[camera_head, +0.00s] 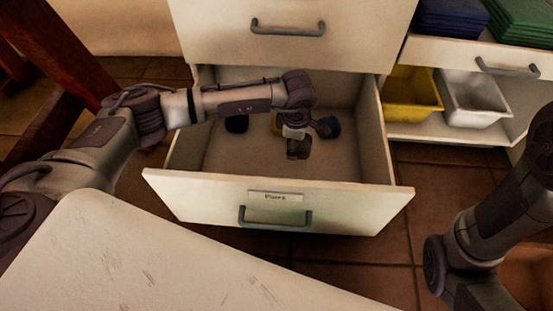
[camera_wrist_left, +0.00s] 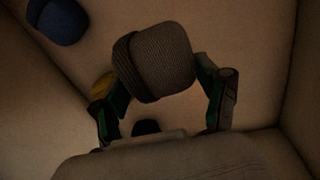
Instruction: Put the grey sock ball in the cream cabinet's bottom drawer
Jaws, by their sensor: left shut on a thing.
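The cream cabinet (camera_head: 350,32) has its bottom drawer (camera_head: 358,196) pulled open. My left gripper (camera_head: 296,138) reaches down over the open drawer. In the left wrist view, my left gripper (camera_wrist_left: 163,78) is shut on the grey sock ball (camera_wrist_left: 155,62), with a finger on each side of it. The sock ball (camera_head: 298,151) is small and dark in the head view, inside the drawer's outline. I cannot tell whether it touches the drawer floor. My right arm shows at the right, but its gripper is out of view.
A blue ball (camera_head: 331,127), a black ball (camera_head: 236,124) and a partly hidden yellow ball (camera_head: 276,124) lie in the drawer. Its front right floor is bare. A pale tabletop (camera_head: 150,262) fills the near left. Yellow (camera_head: 410,92) and white (camera_head: 472,98) bins stand at right.

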